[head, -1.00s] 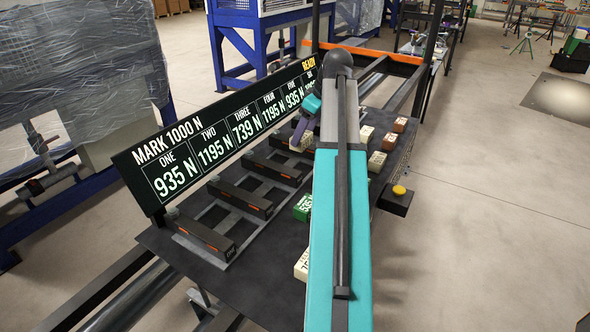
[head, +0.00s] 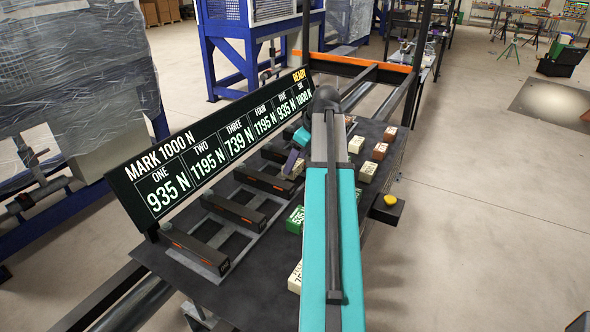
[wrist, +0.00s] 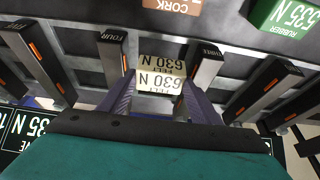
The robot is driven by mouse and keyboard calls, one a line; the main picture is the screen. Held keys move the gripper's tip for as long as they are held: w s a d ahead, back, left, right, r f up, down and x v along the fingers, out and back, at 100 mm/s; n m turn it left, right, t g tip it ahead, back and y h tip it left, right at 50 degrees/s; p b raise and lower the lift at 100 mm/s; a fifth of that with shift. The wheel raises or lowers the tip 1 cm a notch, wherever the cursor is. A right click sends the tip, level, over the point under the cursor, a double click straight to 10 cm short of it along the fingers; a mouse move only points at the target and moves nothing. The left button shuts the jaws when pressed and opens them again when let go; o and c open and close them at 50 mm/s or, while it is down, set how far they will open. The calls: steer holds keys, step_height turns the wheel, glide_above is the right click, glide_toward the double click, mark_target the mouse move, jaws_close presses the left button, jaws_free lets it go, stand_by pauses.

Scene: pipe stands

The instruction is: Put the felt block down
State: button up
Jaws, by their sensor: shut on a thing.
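My gripper (wrist: 160,88) is shut on the cream felt block (wrist: 162,72), which is marked FELT 630 N. Its purple fingers flank the block in the wrist view. The block shows between the dark bars marked FOUR (wrist: 113,55) and THREE (wrist: 206,65). I cannot tell whether it touches anything under it. In the head view my gripper (head: 291,162) is over the row of bars, beyond the nearer bars, and my arm covers part of the bench.
A green rubber block (head: 295,219) and a cream block (head: 295,276) lie left of my arm. Several cream and brown blocks (head: 379,151) stand right of it. A sign (head: 215,150) with force readings rises behind the bars. A yellow button (head: 390,199) sits at the bench's right edge.

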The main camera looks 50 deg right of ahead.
mark_target(299, 165)
steer(key=shift+f, duration=0.2)
steer(key=shift+f+p, duration=0.55)
steer(key=shift+f, duration=1.25)
steer(key=shift+f, duration=0.15)
steer(key=o, duration=0.8)
steer(key=shift+o, duration=0.2)
steer(key=shift+r, duration=0.2)
steer(key=b+v, duration=0.2)
steer(key=v, duration=1)
steer(key=shift+b, duration=0.4)
steer(key=shift+f, duration=0.1)
